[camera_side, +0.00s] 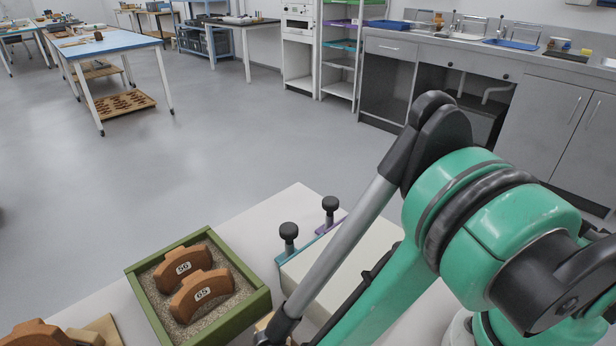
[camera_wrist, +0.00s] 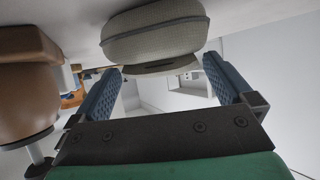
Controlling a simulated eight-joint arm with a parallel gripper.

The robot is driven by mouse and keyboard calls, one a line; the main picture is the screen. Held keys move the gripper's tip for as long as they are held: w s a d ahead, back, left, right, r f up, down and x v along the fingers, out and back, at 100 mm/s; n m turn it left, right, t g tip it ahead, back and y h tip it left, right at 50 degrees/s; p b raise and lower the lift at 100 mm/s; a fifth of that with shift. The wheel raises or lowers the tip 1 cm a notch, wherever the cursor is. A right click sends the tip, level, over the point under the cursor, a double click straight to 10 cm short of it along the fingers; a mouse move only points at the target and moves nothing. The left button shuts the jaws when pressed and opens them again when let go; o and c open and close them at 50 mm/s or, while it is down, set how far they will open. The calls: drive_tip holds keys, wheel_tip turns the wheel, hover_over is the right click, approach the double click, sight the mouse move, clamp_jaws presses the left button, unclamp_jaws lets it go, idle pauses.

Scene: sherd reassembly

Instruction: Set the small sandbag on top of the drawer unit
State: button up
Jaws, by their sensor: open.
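In the wrist view a grey-beige woven bag with a dark seam, which looks like the small sandbag (camera_wrist: 155,38), lies at the top middle against a pale surface. My gripper (camera_wrist: 160,66) is open, with two blue ribbed fingers spread to either side of the bag's near edge. The bag is at or just beyond the fingertips; I cannot tell whether they touch it. The fingers and the bag do not show in the side view. I cannot make out the drawer unit for certain; a pale box (camera_side: 355,262) stands partly hidden behind my arm.
A green-framed tray (camera_side: 240,312) of grit holds two brown sherds labelled 56 (camera_side: 182,268) and 65 (camera_side: 202,293). Black-knobbed clamps (camera_side: 289,236) stand beside the pale box. Another brown sherd (camera_side: 38,333) lies at lower left. A brown rounded object (camera_wrist: 25,90) is left of my fingers.

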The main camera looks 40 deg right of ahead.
clamp_jaws()
idle(0.3)
